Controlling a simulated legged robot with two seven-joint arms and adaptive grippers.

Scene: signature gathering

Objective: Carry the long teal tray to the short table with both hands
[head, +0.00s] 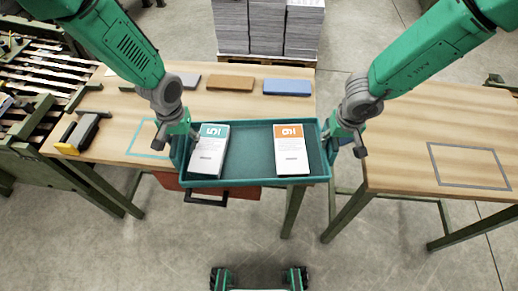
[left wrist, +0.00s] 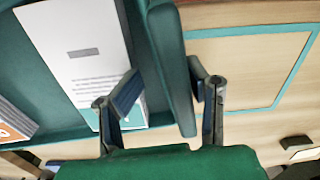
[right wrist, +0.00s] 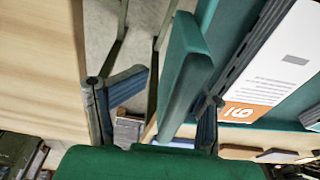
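The long teal tray (head: 257,184) spans between my two grippers in the head view. It overlaps the front and right edges of the left table; I cannot tell whether it touches the table. Inside lie a white box with a teal top (head: 209,152) and one with an orange top (head: 291,152). My left gripper (head: 184,148) has its fingers on both sides of the tray's left end wall (left wrist: 172,70). My right gripper (head: 343,143) straddles the right end wall (right wrist: 187,75). Both look shut on these walls, though finger contact is partly hidden.
The left table (head: 112,110) bears grey, brown and blue blocks (head: 287,86) at the back and a teal outline (head: 145,142). A right table (head: 410,170) has an empty grey outline (head: 470,167). Floor shows between the tables. Paper stacks (head: 268,28) stand behind; a conveyor is at left.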

